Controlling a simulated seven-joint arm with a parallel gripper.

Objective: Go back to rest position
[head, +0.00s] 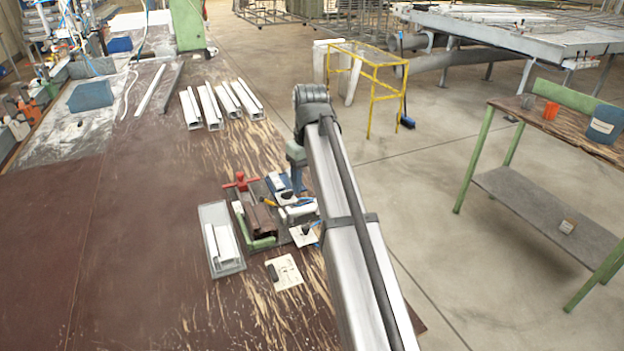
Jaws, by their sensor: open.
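My arm reaches up from the bottom of the head view, bends at its elbow and hangs down over the bench. My gripper (299,190) is small here, low over the right side of the clamp area, partly screened by my own arm link. It is open, and I see nothing held in it. Close by is a clamp fixture with a red handle (240,181) and a green body (262,243). White and blue parts (280,183) lie right beside the gripper; I cannot tell whether it touches them.
A clear tray (208,215) with white profile pieces stands left of the clamp. A white plate (285,272) lies in front. Several white profiles (188,108) lie farther back on the brown bench (130,235). The bench's left front is clear. A yellow frame (372,62) stands beyond.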

